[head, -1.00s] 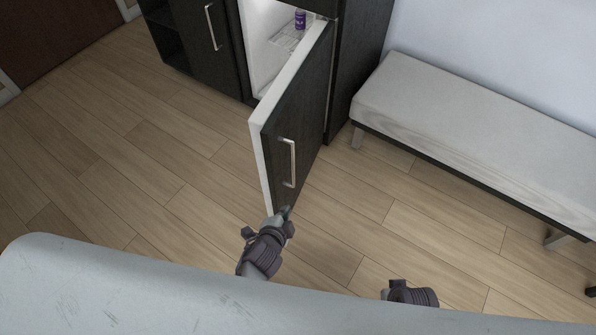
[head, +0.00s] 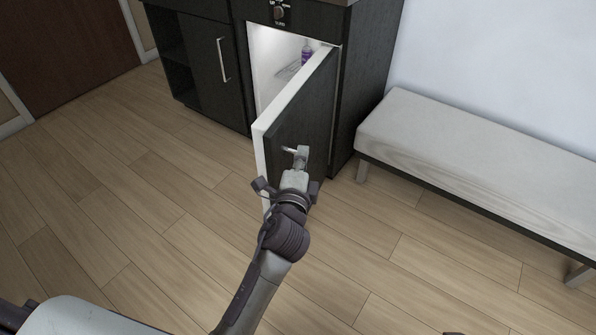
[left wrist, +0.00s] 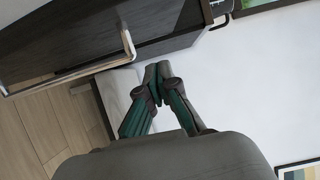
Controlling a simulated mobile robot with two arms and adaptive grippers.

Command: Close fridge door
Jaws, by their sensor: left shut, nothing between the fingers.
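The fridge door (head: 315,110) stands open in the head view. It has a dark front, a white inner edge and a metal handle (head: 290,150). Behind it, the lit white fridge interior (head: 265,65) is partly visible. My left gripper (head: 301,155) is at the outer face of the door, overlapping the handle in the picture. In the left wrist view its fingers (left wrist: 155,84) are shut and empty, with the dark panel (left wrist: 80,40) and the handle (left wrist: 128,45) to their left. Contact with the door cannot be told. My right gripper does not show clearly.
A purple bottle (head: 307,54) stands inside the fridge. A dark cabinet (head: 200,60) is to the left of the fridge. A padded bench (head: 480,160) stands at the right by the wall. The wooden floor (head: 150,200) before the fridge is clear.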

